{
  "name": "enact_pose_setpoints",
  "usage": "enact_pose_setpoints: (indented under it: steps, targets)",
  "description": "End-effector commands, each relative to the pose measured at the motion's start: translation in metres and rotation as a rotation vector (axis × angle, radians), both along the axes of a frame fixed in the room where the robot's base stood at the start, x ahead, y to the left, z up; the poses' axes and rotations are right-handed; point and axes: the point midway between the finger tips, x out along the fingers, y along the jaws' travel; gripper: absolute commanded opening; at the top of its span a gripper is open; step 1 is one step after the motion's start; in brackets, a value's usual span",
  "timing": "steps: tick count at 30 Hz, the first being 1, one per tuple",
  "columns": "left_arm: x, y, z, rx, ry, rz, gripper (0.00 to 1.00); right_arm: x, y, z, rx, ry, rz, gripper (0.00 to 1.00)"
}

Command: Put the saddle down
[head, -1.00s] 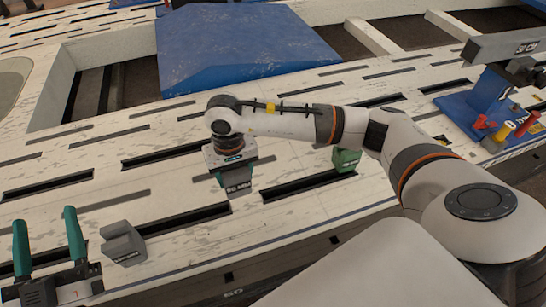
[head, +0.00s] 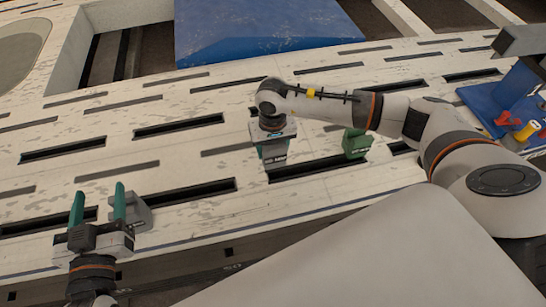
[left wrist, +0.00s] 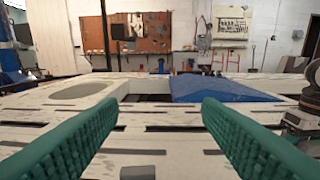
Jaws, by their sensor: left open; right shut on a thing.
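My right gripper (head: 275,148) points down over the slotted white bench and is shut on the saddle (head: 275,161), a small block with a dark lettered face. The fingers hide most of it, and I cannot tell whether its underside touches the bench. My left gripper (head: 98,203) is open and empty at the lower left of the head view; its two green fingers also show in the left wrist view (left wrist: 160,125), with nothing between them. A grey notched block (head: 137,212) stands partly behind the left gripper's right finger.
A green lettered block (head: 356,143) stands just right of my right gripper. A blue sloped panel (head: 260,30) lies at the back. A blue fixture (head: 495,100) with red and yellow handles is at the right. Long slots cut the bench (head: 160,95); bare surface lies between the grippers.

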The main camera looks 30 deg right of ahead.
Motion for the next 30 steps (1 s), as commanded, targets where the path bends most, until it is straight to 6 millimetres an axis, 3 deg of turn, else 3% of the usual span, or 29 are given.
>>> enact_pose_setpoints:
  steps: [10, 28, 29, 30]
  targets:
    - [0.000, -0.006, 0.040, -0.068, -0.259, -0.016, 0.59, 0.001, 0.000, -0.039, 0.001, -0.003, -0.001, 0.20]
    - [-0.003, -0.007, 0.052, -0.088, -0.336, -0.019, 0.59, 0.001, 0.000, -0.043, 0.001, -0.003, 0.000, 0.20]
    - [-0.003, -0.007, 0.053, -0.089, -0.340, -0.020, 0.59, 0.000, 0.000, -0.044, 0.000, -0.002, 0.000, 0.61]
    - [-0.003, -0.007, 0.053, -0.089, -0.339, -0.020, 0.59, 0.000, 0.000, -0.044, 0.000, -0.002, -0.001, 0.68]
